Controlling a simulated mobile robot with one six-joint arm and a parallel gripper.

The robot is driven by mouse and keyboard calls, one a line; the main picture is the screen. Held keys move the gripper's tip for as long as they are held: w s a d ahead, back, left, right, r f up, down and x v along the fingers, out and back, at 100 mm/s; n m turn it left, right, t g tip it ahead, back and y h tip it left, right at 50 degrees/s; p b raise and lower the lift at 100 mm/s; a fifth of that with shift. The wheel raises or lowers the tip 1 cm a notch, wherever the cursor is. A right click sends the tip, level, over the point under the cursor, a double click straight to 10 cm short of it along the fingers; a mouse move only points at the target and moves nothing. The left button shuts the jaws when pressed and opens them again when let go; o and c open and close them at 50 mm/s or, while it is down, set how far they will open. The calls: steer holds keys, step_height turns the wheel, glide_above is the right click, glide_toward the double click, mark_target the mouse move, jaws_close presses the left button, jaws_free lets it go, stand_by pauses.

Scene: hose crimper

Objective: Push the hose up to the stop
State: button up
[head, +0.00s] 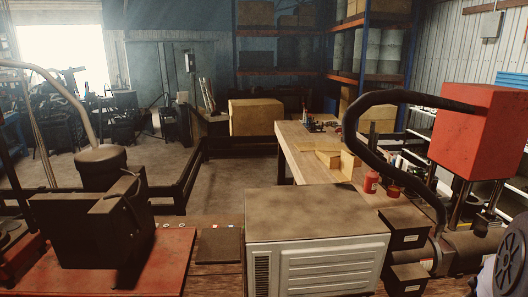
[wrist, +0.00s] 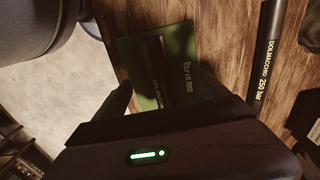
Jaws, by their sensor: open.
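In the wrist view, a black hose (wrist: 268,50) with pale lettering and "250 bar" lies on the wooden bench, right of my gripper. My gripper (wrist: 166,88) is open, its dark fingers apart over a green plate (wrist: 185,50). A dark strip with lettering shows on the plate between the fingers; I cannot tell whether it is held or merely beneath them. The stop cannot be made out in either view. In the head view, a thick black hose (head: 357,150) curves from a red box-shaped machine (head: 478,130) down toward the bench. My gripper does not show there.
A white vented cabinet (head: 320,265) stands in the front middle. A dark machine (head: 95,225) sits on a red plate at left. Dark boxes (head: 405,235) stand right of the cabinet. Behind, a wooden table (head: 310,150) holds red cans (head: 371,182) and small items.

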steer(key=shift+r+p, duration=3.15)
steer(key=shift+r, duration=1.35)
